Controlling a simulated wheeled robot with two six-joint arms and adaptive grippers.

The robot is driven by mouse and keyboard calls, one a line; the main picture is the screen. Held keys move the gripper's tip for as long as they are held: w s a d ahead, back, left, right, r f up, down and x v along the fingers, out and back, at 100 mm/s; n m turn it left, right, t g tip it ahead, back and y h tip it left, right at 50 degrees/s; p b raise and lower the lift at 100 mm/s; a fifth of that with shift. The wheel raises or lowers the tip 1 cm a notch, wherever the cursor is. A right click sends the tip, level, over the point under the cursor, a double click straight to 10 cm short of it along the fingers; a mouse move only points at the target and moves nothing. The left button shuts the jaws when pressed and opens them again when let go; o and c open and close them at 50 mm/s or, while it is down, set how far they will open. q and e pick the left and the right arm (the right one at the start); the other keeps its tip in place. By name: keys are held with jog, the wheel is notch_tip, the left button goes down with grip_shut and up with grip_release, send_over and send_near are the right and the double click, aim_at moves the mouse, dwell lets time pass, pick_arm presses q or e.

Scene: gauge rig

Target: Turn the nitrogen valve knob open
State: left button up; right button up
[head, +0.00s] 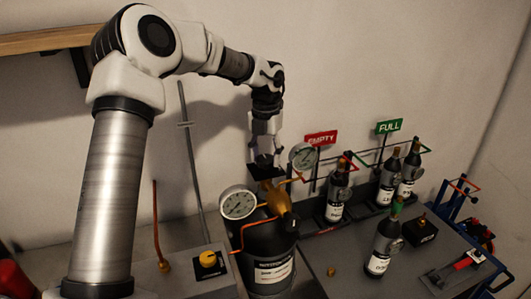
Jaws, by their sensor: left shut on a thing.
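A large black cylinder (262,252) with a white label stands at the lower middle; I cannot read the label clearly. A brass valve body (281,203) sits on its top, with a round white gauge (238,203) on its left and another gauge (303,156) on its right. My left gripper (265,171) reaches down from above at the top of the brass valve. It is shut on what seems to be the valve knob, which the fingers mostly hide. I cannot tell how far the knob is turned. My right gripper is out of view.
Several small dark bottles stand to the right, one (383,246) near the front. A red EMPTY sign (320,138) and green FULL sign (388,126) stand behind. Blue racks are at far right.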

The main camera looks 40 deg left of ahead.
aim_at(266, 158)
pick_arm(q)
jog(key=shift+f, duration=0.1)
jog(key=o, duration=1.2)
jog(key=shift+c, duration=0.2)
jog(key=shift+w, duration=0.1)
notch_tip(266, 158, up, 12)
jog(key=shift+f, duration=0.1)
